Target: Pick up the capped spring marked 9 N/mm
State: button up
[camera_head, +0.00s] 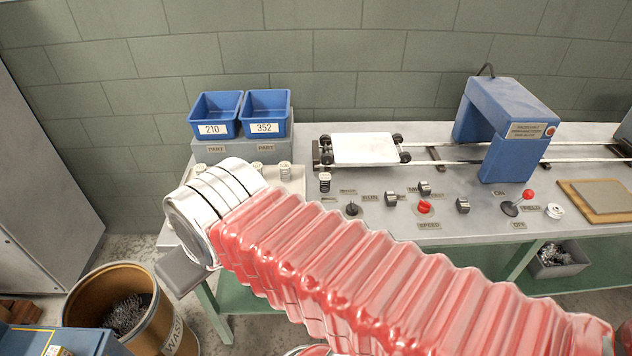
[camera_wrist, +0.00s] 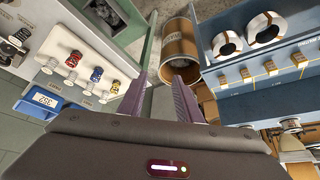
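The markings are too small to read, so I cannot tell which is 9 N/mm. My gripper (camera_wrist: 160,78) is open and empty in the wrist view, its two purple fingers apart, to the right of the rack. In the head view my arm hides the gripper's fingers.
Blue bins marked 210 (camera_head: 212,113) and 352 (camera_head: 266,112) stand at the bench's back left. A waste drum (camera_head: 165,335) stands on the floor; it also shows in the wrist view (camera_wrist: 180,48).

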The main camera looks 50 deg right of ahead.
jog(key=shift+o, duration=0.5)
jog(key=w+d+f+m+t+h, duration=0.15)
jog(key=w+d, duration=0.25)
jog(key=d, duration=0.4)
jog(key=w+d+f+m+h, duration=0.1)
jog(key=w+d+f+h, duration=0.2)
jog(key=d, duration=0.5)
jog(key=w+d+f+m+t+h, duration=0.1)
jog(key=w+d+f, duration=0.1)
jog(key=w+d, duration=0.5)
jog(key=m+t+h, duration=0.2)
jog(key=m+t, duration=0.1)
send_near(327, 181)
jog(key=shift+x, duration=1)
jog(key=shift+w, duration=0.15)
jog(key=shift+x, duration=4.25)
